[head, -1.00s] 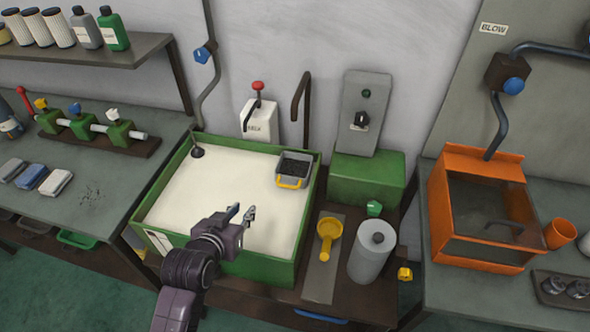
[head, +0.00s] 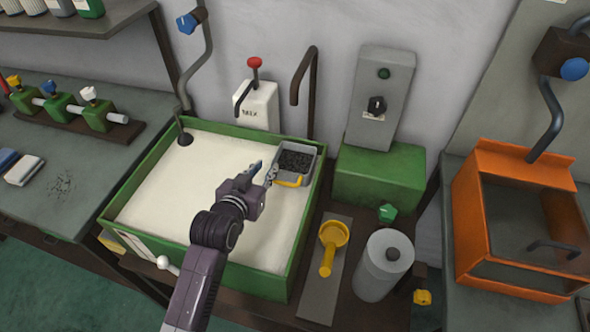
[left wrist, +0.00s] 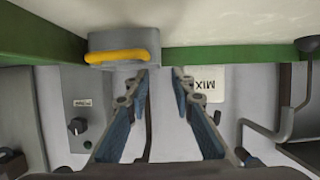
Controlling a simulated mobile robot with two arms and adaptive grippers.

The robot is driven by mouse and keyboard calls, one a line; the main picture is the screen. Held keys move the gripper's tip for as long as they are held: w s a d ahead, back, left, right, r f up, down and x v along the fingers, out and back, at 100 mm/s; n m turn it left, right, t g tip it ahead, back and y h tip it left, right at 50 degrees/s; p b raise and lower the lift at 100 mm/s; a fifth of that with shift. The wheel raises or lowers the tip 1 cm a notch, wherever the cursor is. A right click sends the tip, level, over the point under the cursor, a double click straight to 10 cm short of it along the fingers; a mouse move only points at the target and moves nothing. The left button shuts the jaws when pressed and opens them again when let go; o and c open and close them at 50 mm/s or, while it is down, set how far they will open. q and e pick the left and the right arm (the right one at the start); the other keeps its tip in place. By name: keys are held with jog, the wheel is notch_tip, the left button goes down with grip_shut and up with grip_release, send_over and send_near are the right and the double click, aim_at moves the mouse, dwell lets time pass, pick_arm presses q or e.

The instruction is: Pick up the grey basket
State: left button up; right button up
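The grey basket (head: 311,164) sits at the back right corner of the green tank (head: 190,262), with dark bits inside and a yellow handle (head: 290,182) on its near side. My left gripper (head: 267,171) is just left of the handle in the head view. In the left wrist view the basket (left wrist: 125,41) and its handle (left wrist: 115,57) show at the upper left, beyond the fingertips. The left gripper (left wrist: 160,75) is open, with nothing between its fingers. I cannot tell whether a finger touches the basket. My right gripper is not in view.
The tank holds pale liquid. A white container with a red knob (head: 258,104) and a dark bent pipe (head: 303,75) stand behind it. A yellow scoop (head: 331,245), a grey cylinder (head: 382,268) and an orange box (head: 467,232) are to the right.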

pick_arm(q)
jog(key=shift+p+x, duration=0.3)
jog(key=shift+x, duration=2.85)
grip_shut()
jog(key=shift+r, duration=0.1)
